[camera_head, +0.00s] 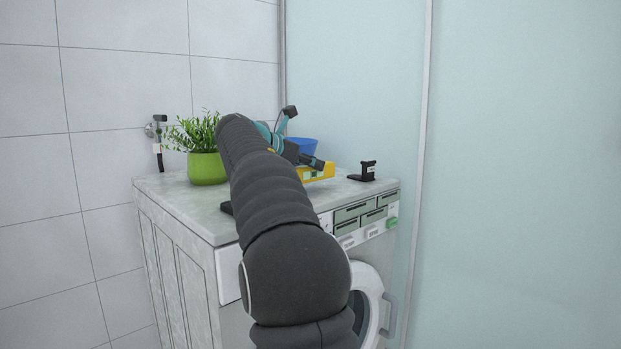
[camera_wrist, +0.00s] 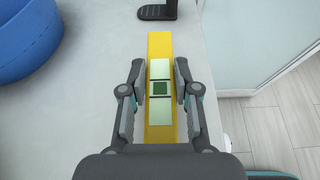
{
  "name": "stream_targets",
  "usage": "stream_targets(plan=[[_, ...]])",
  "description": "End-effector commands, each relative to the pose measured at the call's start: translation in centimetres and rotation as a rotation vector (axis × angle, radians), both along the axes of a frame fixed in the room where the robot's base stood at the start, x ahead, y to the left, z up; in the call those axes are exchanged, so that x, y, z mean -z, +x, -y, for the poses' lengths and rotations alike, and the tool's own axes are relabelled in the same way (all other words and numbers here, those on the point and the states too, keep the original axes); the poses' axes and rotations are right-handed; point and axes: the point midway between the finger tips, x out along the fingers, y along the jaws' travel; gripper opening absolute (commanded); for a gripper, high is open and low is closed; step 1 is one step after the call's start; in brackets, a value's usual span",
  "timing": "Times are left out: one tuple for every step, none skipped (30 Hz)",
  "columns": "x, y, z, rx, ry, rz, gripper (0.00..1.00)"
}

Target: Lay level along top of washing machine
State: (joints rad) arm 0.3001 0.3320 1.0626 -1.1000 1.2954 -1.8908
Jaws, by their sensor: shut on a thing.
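The yellow level (camera_head: 320,172) is at the washing machine's top (camera_head: 185,200), toward its right part, partly hidden behind my arm. In the wrist view the level (camera_wrist: 159,45) runs lengthwise up the picture, with a pale centre and a dark green square. My gripper (camera_wrist: 159,78) is shut on it, one finger on each long side. In the head view my gripper (camera_head: 310,160) is partly hidden by my arm. I cannot tell whether the level touches the top or is slightly above it.
A black stand (camera_head: 367,171) is near the right edge; in the wrist view it (camera_wrist: 158,11) is just beyond the level's far end. A blue bowl (camera_head: 303,145) and a green potted plant (camera_head: 206,165) stand on top. A glass panel (camera_wrist: 245,45) is close on the right.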

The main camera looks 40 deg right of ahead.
Motion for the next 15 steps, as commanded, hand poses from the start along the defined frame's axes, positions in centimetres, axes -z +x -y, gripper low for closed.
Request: stream_targets(plan=[[1.1, 0.0, 0.0, 0.0, 0.0, -0.001, 0.0], [1.6, 0.0, 0.0, 0.0, 0.0, -0.001, 0.0], [2.2, 0.0, 0.0, -0.002, 0.0, -0.001, 0.0], [2.5, 0.0, 0.0, -0.001, 0.0, -0.001, 0.0], [2.7, 0.0, 0.0, -0.001, 0.0, -0.001, 0.0], [2.9, 0.0, 0.0, -0.001, 0.0, 0.0, 0.0], [2.9, 0.0, 0.0, -0.001, 0.0, 0.001, 0.0], [2.8, 0.0, 0.0, -0.001, 0.0, 0.001, 0.0], [2.8, 0.0, 0.0, -0.001, 0.0, 0.001, 0.0], [2.8, 0.0, 0.0, -0.001, 0.0, 0.001, 0.0], [2.8, 0.0, 0.0, -0.001, 0.0, 0.001, 0.0], [2.8, 0.0, 0.0, -0.001, 0.0, 0.001, 0.0], [2.8, 0.0, 0.0, -0.001, 0.0, 0.001, 0.0], [2.8, 0.0, 0.0, -0.001, 0.0, 0.001, 0.0], [2.9, 0.0, 0.0, -0.001, 0.0, 0.0, 0.0]])
